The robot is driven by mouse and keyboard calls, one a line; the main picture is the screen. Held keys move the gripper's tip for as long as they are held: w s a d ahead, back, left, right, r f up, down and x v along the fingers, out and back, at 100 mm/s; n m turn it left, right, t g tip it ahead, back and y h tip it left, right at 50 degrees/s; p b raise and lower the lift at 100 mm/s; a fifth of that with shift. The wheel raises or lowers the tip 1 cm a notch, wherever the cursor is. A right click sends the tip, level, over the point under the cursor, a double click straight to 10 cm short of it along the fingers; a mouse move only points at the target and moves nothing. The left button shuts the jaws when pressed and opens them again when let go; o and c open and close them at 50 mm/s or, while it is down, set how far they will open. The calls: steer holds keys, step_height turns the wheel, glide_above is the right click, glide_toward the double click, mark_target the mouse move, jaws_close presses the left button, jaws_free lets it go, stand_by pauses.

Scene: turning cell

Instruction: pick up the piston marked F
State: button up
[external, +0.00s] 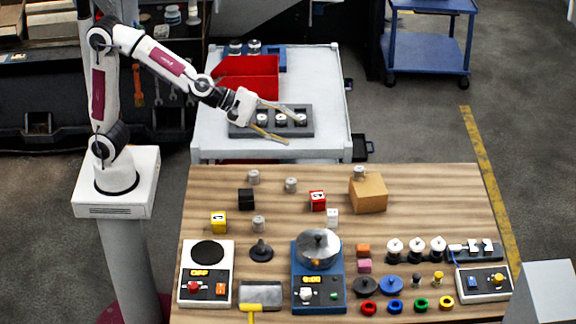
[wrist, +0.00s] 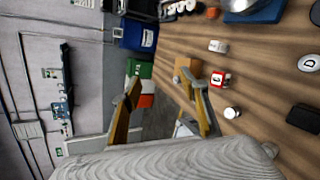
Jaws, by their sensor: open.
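Several small grey pistons are in the external view. One piston (external: 254,177) and another piston (external: 291,185) stand on the back left of the wooden table, one (external: 258,223) stands nearer the front, and one (external: 359,171) is on the cardboard box. More round parts sit in a dark tray (external: 241,131) on the cart. I cannot read an F on any of them. In the wrist view, a round top marked D (wrist: 309,63) and a small pale cylinder (wrist: 231,113) show. My gripper (external: 292,130) is open and empty, above the cart's front edge; its fingers also show in the wrist view (wrist: 162,81).
A red bin (external: 248,78) is at the back of the cart. Lettered cubes, such as the red cube (external: 317,200), and the cardboard box (external: 368,194) stand on the table. The table's back right is clear.

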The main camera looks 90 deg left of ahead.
steer(key=w+f+n+y, duration=0.3)
steer(key=w+f+n, duration=0.25)
steer(key=n, duration=0.25)
steer(key=n+g+y, duration=0.6)
steer(key=n+y, duration=0.5)
steer(key=n, duration=0.7)
glide_toward(288, 186)
steer(key=w+a, duration=0.3)
steer(key=shift+a+f, duration=0.1)
steer(key=shift+f, duration=0.2)
steer(key=shift+s+f+n, duration=0.3)
steer(key=shift+s+n, duration=0.1)
steer(key=shift+s, duration=0.05)
steer(key=shift+g, duration=0.3)
steer(key=shift+x, duration=1.35)
steer(key=shift+w+a, duration=0.1)
